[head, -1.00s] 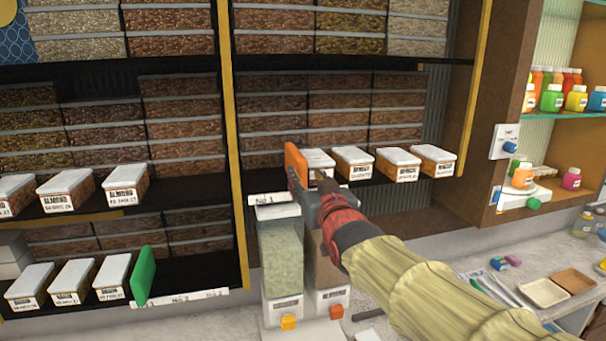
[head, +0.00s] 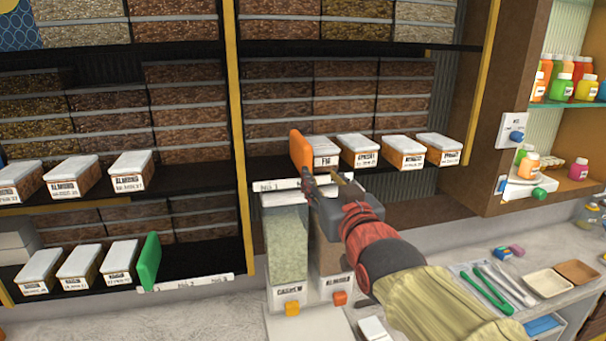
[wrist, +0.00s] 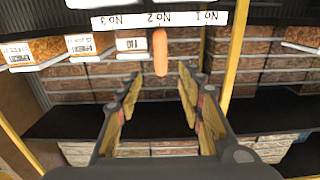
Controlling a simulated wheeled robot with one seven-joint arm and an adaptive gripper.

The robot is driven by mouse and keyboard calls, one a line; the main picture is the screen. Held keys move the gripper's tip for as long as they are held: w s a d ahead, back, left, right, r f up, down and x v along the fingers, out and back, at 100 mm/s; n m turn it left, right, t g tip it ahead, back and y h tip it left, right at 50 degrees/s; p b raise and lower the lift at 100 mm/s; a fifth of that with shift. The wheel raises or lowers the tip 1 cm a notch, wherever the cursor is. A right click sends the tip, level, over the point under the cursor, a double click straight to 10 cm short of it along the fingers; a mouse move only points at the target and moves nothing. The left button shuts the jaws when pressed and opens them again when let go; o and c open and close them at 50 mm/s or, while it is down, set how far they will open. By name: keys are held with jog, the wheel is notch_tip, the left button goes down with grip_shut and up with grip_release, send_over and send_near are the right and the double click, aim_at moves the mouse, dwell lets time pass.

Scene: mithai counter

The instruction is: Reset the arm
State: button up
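My gripper (head: 312,184) is at the end of my arm, in front of the lower right shelf, just below the orange divider (head: 300,152) in the head view. In the wrist view, which looks upside down, its two fingers (wrist: 160,78) are spread with nothing between them. The orange divider also shows in the wrist view (wrist: 160,52), beyond the fingertips. My arm hides part of the dispensers and counter.
White-lidded boxes (head: 358,150) line the right shelf; more stand on the left shelves by a green divider (head: 149,262). Cashew (head: 287,250) and almond (head: 334,262) dispensers stand below my gripper. Tongs (head: 488,288) and trays (head: 549,283) lie at right on the counter.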

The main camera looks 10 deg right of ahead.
jog(key=s+f+g, duration=0.3)
jog(key=f, duration=0.4)
jog(key=s+f+g, duration=0.2)
jog(key=f+g, duration=0.1)
jog(key=f, duration=0.5)
jog(key=s+f+g+b, duration=0.6)
jog(key=s+f+b, duration=0.4)
jog(key=s+f, duration=1.1)
jog(key=shift+f+b, duration=0.4)
jog(key=shift+f, duration=0.2)
